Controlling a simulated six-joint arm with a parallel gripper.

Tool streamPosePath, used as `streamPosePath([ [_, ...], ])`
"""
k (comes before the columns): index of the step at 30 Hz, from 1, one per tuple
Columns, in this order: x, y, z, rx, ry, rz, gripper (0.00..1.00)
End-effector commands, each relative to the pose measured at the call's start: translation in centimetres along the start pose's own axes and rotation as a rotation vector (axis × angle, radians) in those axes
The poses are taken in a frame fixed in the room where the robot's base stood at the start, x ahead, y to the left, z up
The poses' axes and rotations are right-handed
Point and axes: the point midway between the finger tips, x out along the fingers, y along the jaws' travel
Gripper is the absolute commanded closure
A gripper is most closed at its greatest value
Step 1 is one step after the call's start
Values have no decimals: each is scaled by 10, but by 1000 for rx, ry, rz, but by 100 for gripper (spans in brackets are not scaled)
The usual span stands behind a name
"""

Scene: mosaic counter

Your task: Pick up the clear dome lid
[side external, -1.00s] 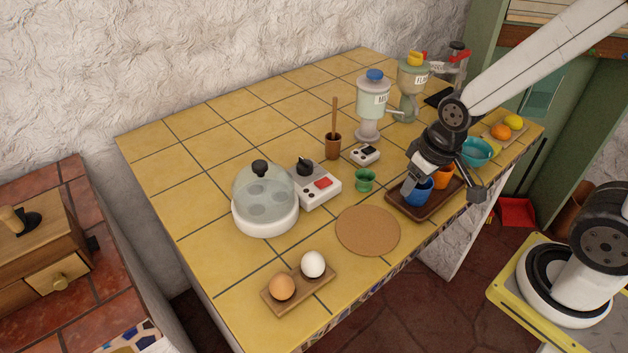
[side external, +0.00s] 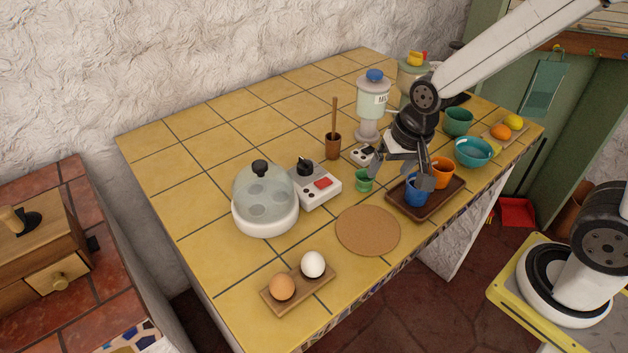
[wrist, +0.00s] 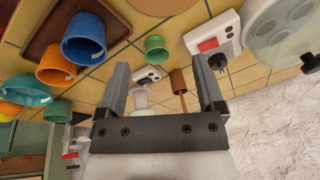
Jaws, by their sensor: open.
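The clear dome lid (side external: 264,188) has a black knob on top and sits on a round white egg cooker base (side external: 265,219) at the left of the yellow tiled counter. Part of the cooker also shows at the upper right of the wrist view (wrist: 284,22). My gripper (side external: 397,179) is open and empty above the counter, to the right of the lid and well apart from it, near the green cup and the tray. In the wrist view its two fingers (wrist: 162,84) are spread wide.
A white control box (side external: 315,188) with a black knob adjoins the cooker. A green cup (side external: 364,181), blue cup (side external: 415,190) and brown tray (side external: 433,206) are near my gripper. A cork mat (side external: 367,231) and egg board (side external: 298,290) lie in front. The back-left tiles are clear.

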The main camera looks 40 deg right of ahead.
Motion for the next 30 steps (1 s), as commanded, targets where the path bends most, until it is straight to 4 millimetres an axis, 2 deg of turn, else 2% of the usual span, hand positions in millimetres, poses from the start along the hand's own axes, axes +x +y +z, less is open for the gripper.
streamPosePath([
  [15, -4, -77, -42, 735, -42, -70, 13],
  [30, -9, -157, -66, 1434, -155, -102, 13],
])
